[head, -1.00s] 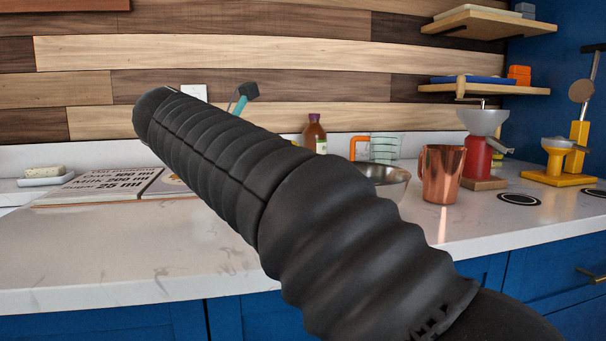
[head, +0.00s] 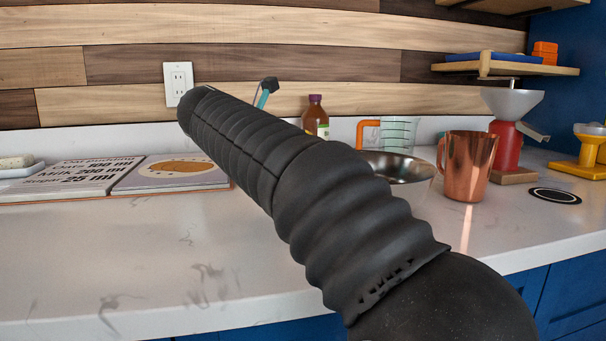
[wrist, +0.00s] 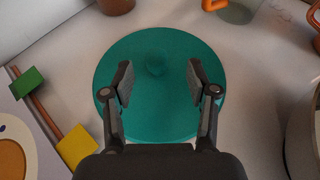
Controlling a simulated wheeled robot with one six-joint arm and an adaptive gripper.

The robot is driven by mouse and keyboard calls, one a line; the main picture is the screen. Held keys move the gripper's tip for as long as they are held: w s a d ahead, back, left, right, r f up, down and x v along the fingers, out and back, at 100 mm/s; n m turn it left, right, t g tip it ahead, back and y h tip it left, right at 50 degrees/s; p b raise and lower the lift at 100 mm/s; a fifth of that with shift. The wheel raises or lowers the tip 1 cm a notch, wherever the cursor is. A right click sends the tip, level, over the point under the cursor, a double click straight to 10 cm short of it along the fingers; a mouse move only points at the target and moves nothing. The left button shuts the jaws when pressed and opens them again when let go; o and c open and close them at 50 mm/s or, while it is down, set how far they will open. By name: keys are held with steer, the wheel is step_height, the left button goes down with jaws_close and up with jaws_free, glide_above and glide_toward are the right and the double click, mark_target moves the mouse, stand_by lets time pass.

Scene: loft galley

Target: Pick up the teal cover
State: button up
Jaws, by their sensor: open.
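The teal cover (wrist: 160,55) is a flat round disc in the wrist view, with a small darker raised spot near its middle. My gripper (wrist: 158,82) is open above it, one finger over its left part and one over its right part. No thing is between the fingers except the view of the cover below, and I cannot tell the height gap. In the head view my arm hides the cover. A small teal and dark piece shows past the arm there, and I cannot tell what it is.
An open recipe book (head: 120,178) lies left. A steel bowl (head: 400,165), a copper mug (head: 468,165), a bottle (head: 315,115) and a measuring cup (head: 397,135) stand right and behind. Green (wrist: 27,83) and yellow (wrist: 76,145) blocks are left of the cover. The front counter is clear.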

steer(key=shift+a+b+x, duration=0.1)
steer(key=shift+b+x, duration=0.1)
steer(key=shift+x, duration=1.15)
steer(key=shift+a+b+x, duration=0.15)
steer(key=shift+b+x, duration=0.05)
steer(key=shift+x, duration=1.15)
steer(key=shift+w+f, duration=0.1)
steer(key=shift+f, duration=0.05)
jaws_close()
